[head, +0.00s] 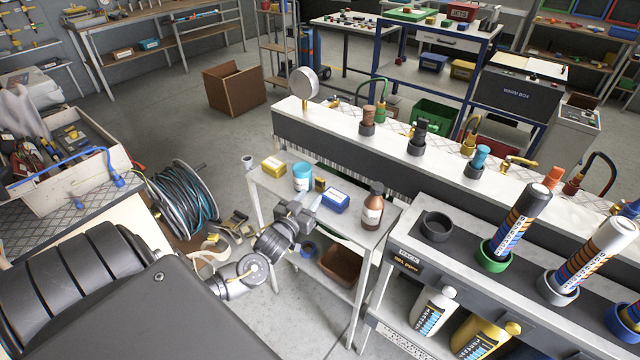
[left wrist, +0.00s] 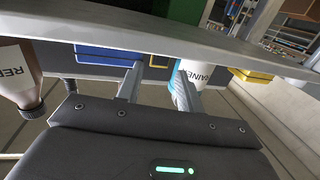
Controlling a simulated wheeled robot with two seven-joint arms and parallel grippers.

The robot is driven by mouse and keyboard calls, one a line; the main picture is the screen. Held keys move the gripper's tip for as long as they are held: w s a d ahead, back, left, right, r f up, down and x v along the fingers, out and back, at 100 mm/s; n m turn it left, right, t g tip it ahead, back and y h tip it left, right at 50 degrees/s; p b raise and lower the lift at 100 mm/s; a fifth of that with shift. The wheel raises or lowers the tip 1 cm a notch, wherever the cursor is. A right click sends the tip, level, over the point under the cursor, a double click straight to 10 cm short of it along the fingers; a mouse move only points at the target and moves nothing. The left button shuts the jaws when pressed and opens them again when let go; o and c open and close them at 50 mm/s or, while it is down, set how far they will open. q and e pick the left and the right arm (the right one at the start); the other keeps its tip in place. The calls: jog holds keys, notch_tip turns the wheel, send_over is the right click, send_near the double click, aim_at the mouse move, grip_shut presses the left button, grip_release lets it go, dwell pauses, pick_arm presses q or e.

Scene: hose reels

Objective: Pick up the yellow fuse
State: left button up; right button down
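A small yellow block with a dark face, which I take for the yellow fuse (head: 320,184), stands on the small grey side table (head: 262,185) between a cyan-labelled tub (head: 303,177) and a blue box (head: 335,201). In the left wrist view the fuse (left wrist: 160,60) shows beyond and between the fingertips. My left gripper (head: 308,204) is over the table's near side, short of the fuse. Its fingers stand apart with nothing between them, as the left wrist view (left wrist: 156,82) shows. My right gripper is not in view.
A yellow box (head: 273,166) stands left of the tub, and a brown bottle (head: 372,206) stands right of the blue box. A long bench (head: 345,137) runs behind. A rack with cartridges (head: 463,252) is at the right. A cable reel (head: 186,201) is at the left.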

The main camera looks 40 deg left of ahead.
aim_at(319, 185)
pick_arm(q)
jog(key=shift+w+a+f, duration=0.1)
jog(key=shift+w+a, duration=0.1)
jog(key=shift+w, duration=0.65)
jog(key=p+x, duration=0.1)
jog(key=x, duration=0.3)
jog(key=shift+w+a+p, duration=0.15)
jog(key=shift+w+p, duration=0.2)
jog(key=shift+w, duration=0.05)
jog(key=shift+s, duration=0.1)
jog(key=shift+c, duration=0.6)
jog(key=c, duration=0.6)
notch_tip(319, 185, up, 10)
jog(key=shift+b, duration=0.6)
